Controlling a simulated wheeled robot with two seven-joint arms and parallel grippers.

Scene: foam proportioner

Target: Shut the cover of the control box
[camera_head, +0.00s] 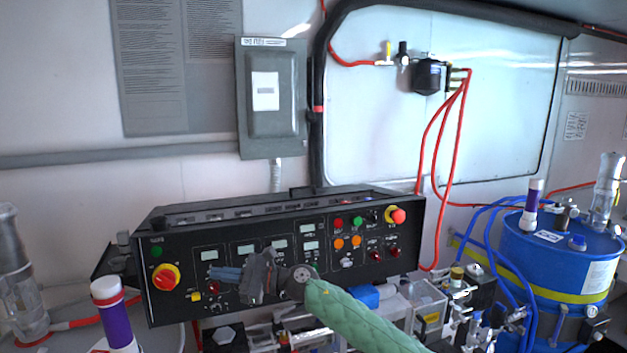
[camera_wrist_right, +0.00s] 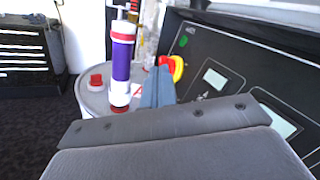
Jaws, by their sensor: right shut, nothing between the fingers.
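The control box (camera_head: 330,228) is a wide black console with displays, coloured buttons and a red-yellow knob on its sloping front. Its left part also shows in the right wrist view (camera_wrist_right: 203,52). I cannot make out a separate cover or tell how it stands. My right gripper (camera_head: 224,273) is in front of the panel's lower left part, pointing left, shut and empty. Its blue fingers show in the right wrist view (camera_wrist_right: 158,87), close to the panel; I cannot tell whether they touch it. My left gripper is not in view.
A grey wall box (camera_head: 273,140) hangs behind the console, its door shut. A purple-and-white cylinder (camera_head: 118,318) stands at the front left. A blue drum (camera_head: 560,255) with hoses stands at the right. Pipes and valves (camera_head: 440,300) crowd the space below the console.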

